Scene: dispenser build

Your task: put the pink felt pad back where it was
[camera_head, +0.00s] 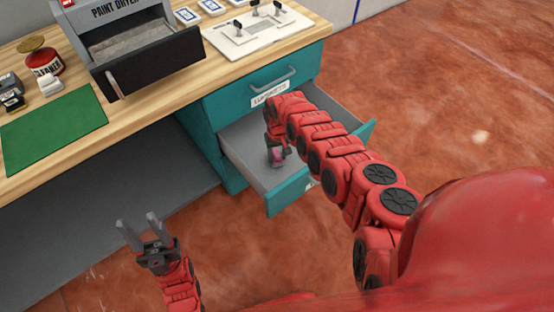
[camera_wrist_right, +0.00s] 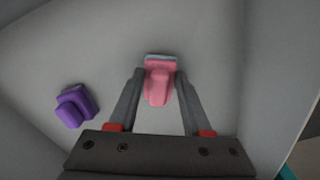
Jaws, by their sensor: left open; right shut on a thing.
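The pink felt pad (camera_wrist_right: 159,82) is between the fingertips of my right gripper (camera_wrist_right: 156,88), which is shut on it. A thin blue-grey layer shows along its far edge. In the head view the pink pad (camera_head: 277,155) and the right gripper (camera_head: 277,150) are inside the open lower drawer (camera_head: 243,159), close to its grey floor. I cannot tell if the pad touches the floor. My left gripper (camera_head: 139,229) is open and empty, in front of the bench, away from the drawer.
A purple pad (camera_wrist_right: 75,105) lies in the drawer left of the pink one in the wrist view. The upper teal drawer (camera_head: 258,90) is closed. A paint dryer (camera_head: 150,70) with its own drawer out, a green mat (camera_head: 52,137) and a white board (camera_head: 258,35) stand on the bench.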

